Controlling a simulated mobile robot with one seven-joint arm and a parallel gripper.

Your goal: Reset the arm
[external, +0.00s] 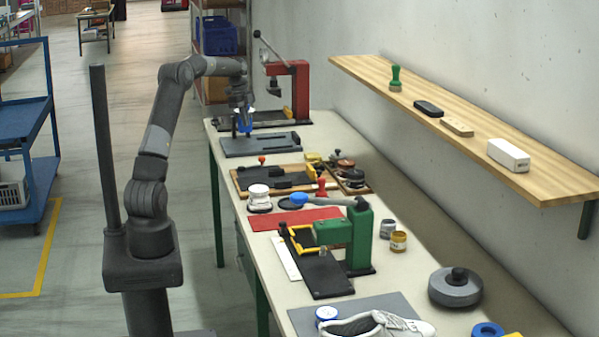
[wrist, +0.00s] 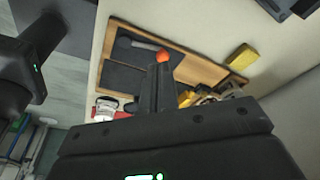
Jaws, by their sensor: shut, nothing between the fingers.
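My arm (external: 160,130) rises from its dark base at the left of the bench and bends over at the top, its forearm reaching right to the bench's far part. My gripper (external: 243,124) hangs pointing down above the dark flat plate fixture (external: 262,144). In the wrist view, my gripper (wrist: 160,72) shows its two dark fingers together, with nothing between them. Beyond the fingertips there is an orange knob (wrist: 162,56) on the wooden tray (wrist: 190,58); the gripper appears apart from it.
The bench (external: 228,180) carries a red press (external: 300,92), a green press (external: 360,235), a red mat (external: 295,217), a white shoe (external: 375,325) and a grey round weight (external: 455,288). A wooden wall shelf (external: 470,100) overhangs the right side.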

